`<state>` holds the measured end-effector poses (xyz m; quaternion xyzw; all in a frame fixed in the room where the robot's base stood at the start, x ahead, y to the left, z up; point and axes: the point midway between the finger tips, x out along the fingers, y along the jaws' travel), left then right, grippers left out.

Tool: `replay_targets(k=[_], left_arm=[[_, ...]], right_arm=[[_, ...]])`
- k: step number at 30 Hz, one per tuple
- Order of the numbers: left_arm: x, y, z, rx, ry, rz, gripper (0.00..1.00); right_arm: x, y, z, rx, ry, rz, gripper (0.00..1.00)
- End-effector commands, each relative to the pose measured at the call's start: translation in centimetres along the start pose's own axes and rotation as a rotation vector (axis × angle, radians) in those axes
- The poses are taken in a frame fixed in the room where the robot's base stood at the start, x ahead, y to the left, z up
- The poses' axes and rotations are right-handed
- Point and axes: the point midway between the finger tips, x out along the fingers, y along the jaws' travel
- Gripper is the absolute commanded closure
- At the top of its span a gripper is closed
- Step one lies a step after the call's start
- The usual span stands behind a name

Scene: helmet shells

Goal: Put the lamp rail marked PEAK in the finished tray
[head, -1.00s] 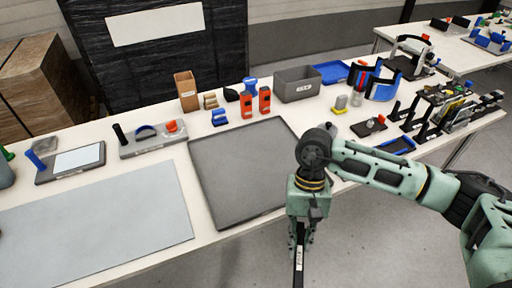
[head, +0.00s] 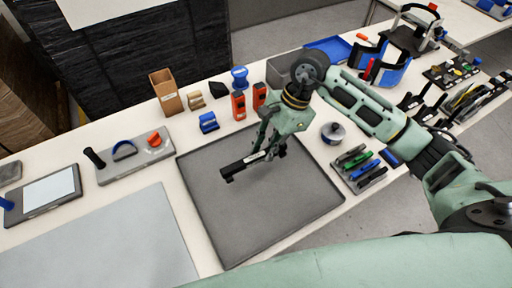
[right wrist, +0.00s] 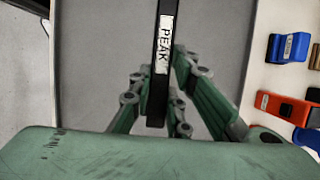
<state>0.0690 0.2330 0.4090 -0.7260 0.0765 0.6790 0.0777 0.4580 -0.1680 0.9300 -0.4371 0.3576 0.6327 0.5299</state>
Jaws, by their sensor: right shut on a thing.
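The lamp rail (head: 240,167) is a slim black bar with a white label, which reads PEAK in the right wrist view (right wrist: 154,100). My right gripper (head: 267,149) is shut on the rail near the label. It holds the rail over a large, flat, dark grey tray (head: 292,225) with a low rim. A shadow on the tray suggests the rail is above its surface. The tray looks empty. I cannot read any mark naming it as the finished tray. My left gripper is not in view.
A light grey mat (head: 110,250) lies left of the tray. Orange-and-black tools (head: 239,106), a blue part (head: 208,122) and a cardboard box (head: 166,92) stand behind it. A rack of coloured tools (head: 361,168) and a round can (head: 333,133) stand to the right.

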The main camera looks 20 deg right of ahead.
Motion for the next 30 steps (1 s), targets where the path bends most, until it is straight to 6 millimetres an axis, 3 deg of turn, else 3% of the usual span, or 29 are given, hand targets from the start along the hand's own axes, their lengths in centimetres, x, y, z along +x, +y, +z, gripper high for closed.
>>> replay_targets(k=[5, 10, 15, 23, 30], left_arm=[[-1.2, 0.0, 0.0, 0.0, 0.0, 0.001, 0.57], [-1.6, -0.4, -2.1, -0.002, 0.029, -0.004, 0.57], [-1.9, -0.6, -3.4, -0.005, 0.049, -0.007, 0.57], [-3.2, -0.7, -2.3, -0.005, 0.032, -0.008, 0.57], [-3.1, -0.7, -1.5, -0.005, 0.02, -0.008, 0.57]], right_arm=[[1.8, -3.4, -0.5, 0.001, -0.003, 0.002, 1.0], [3.0, -5.4, -1.0, 0.0, -0.001, 0.0, 1.0], [3.8, -5.9, -1.3, -0.001, -0.001, 0.003, 1.0], [6.8, -5.9, -2.5, -0.001, -0.001, 0.002, 1.0], [7.2, -5.9, -2.7, -0.003, 0.001, -0.001, 1.0]])
